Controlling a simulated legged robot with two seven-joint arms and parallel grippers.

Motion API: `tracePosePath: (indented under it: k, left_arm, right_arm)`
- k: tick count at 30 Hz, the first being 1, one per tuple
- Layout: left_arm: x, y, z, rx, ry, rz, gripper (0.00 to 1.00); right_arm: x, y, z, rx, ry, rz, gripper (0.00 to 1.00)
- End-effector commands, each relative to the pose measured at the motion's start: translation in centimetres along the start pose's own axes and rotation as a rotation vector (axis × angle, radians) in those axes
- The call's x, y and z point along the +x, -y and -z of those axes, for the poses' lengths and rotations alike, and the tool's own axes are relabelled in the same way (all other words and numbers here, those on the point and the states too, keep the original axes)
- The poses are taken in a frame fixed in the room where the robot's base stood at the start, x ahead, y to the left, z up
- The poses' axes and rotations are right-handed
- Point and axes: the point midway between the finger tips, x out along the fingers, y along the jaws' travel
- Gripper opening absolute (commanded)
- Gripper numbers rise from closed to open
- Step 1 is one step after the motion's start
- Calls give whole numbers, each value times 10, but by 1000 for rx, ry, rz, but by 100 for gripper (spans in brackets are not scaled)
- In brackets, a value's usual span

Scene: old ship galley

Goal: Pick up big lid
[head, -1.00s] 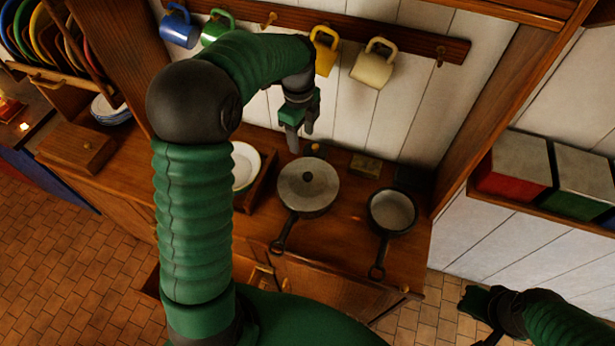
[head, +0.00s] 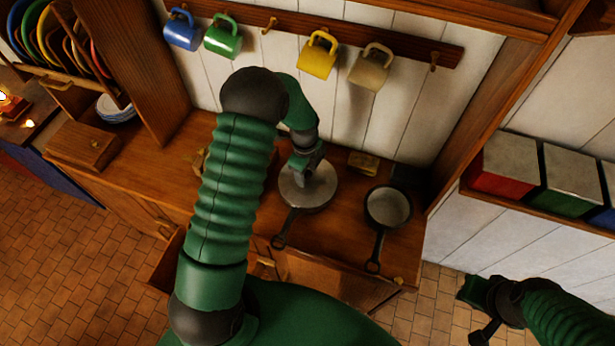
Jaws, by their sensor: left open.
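The big lid (head: 318,190) is a round grey metal lid lying on a dark-handled pan (head: 285,232) on the wooden counter. My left gripper (head: 304,172) is over the back left part of the lid, pointing down, with its jaws open. It hides the lid's knob, and I cannot tell whether the fingers touch the lid. My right gripper (head: 472,314) is at the lower right, away from the counter, with its fingers apart and nothing between them.
A smaller open pan (head: 388,207) stands to the right of the lid. Yellow (head: 317,58), cream (head: 371,68), green (head: 222,40) and blue (head: 183,32) mugs hang above. A wooden box (head: 83,146) sits at the left. Canisters (head: 510,164) stand on the right shelf.

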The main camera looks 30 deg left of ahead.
Motion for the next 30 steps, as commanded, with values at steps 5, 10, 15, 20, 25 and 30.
tracePosePath:
  k: [5,10,15,20,25,30]
  left_arm:
    - [0,0,0,-1,0,1,49]
    - [0,0,0,-1,0,1,26]
    - [0,0,0,-1,0,1,4]
    - [0,0,0,-1,0,1,0]
    - [-1,1,-1,-1,1,2,0]
    - [-2,1,-1,-1,1,3,0]
  right_arm:
    - [1,0,0,0,1,0,22]
    - [1,0,0,0,1,0,22]
    - [1,0,0,0,1,0,22]
    - [1,0,0,0,0,0,22]
    - [1,0,0,0,0,0,22]
    - [2,0,0,0,0,0,22]
